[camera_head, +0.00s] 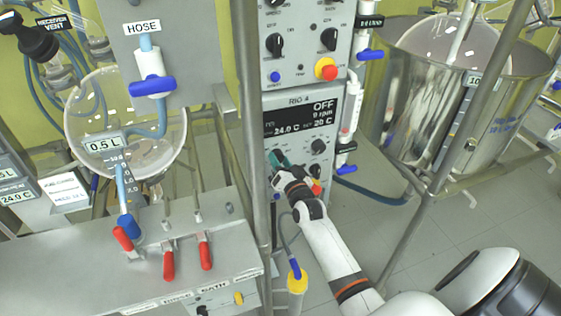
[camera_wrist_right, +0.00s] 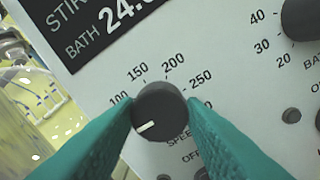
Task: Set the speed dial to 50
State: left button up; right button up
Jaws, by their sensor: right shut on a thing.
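The speed dial (camera_wrist_right: 160,112) is a dark round knob with a white pointer line on the lower panel. In the right wrist view its line points to the lower left, below the 100 mark; the dial's left and lower markings are partly hidden by the fingers. My right gripper (camera_wrist_right: 163,122) has its two green fingers on either side of the dial and is shut on it. In the head view my right gripper (camera_head: 279,163) is at the left part of the RIO 4 control panel (camera_head: 298,135). The display (camera_head: 298,115) reads OFF and 0 rpm. My left gripper is not in view.
A bath dial (camera_wrist_right: 302,18) sits to the upper right of the speed dial. A metal post (camera_head: 250,110) stands just left of the panel. A glass vessel (camera_head: 125,120) and red-handled valves are at left. A large steel vessel (camera_head: 450,100) is at right.

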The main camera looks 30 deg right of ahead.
dwell(0.3)
jog(key=o, duration=1)
jog(key=shift+s, duration=0.15)
jog(key=v, duration=1.2)
jog(key=shift+f, duration=0.1)
